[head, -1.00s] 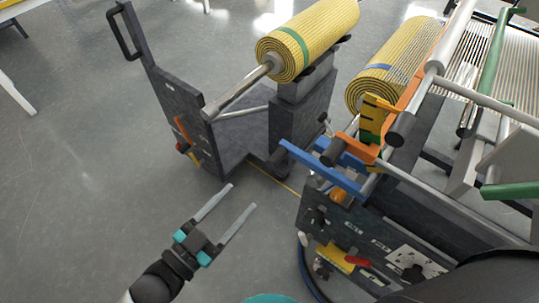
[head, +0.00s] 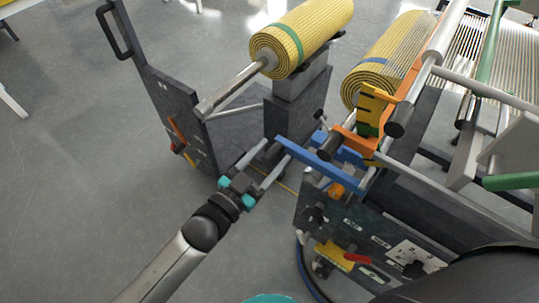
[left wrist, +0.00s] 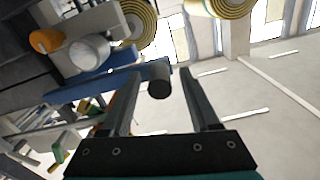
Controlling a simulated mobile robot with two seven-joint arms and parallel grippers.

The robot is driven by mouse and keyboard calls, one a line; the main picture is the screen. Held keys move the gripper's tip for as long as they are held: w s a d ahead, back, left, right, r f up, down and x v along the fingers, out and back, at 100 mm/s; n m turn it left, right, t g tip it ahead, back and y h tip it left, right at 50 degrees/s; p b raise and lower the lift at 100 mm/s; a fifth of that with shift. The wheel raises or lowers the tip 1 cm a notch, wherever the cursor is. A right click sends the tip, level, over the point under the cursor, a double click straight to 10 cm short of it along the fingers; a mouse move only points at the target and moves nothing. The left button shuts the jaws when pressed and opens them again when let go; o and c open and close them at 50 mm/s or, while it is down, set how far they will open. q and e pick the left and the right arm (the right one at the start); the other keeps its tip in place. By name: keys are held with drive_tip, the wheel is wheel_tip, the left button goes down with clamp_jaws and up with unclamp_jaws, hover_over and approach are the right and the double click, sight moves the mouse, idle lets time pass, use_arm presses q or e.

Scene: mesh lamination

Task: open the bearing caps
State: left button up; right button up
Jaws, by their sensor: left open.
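An orange lever part (head: 358,140), which looks like a bearing cap, sits on the machine at centre right with a dark cylindrical knob (head: 329,147) at its end. A second orange piece (head: 430,58) runs up behind it, with another dark knob (head: 398,121). A blue bar (head: 308,161) lies just below the near cap. My left gripper (head: 276,150) is open and empty, its fingers pointing at the blue bar's left end. In the left wrist view the dark knob (left wrist: 159,80) appears between the open fingers, beyond them; contact cannot be told. My right gripper is out of view.
A dark grey cart (head: 180,115) holding a yellow mesh roll (head: 305,38) on a metal shaft stands left of the machine. A second mesh roll (head: 385,72) sits in the machine. The machine's side panel (head: 345,225) is close below. Open floor lies left.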

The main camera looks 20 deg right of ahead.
use_arm(q)
clamp_jaws()
idle(0.4)
idle(0.9)
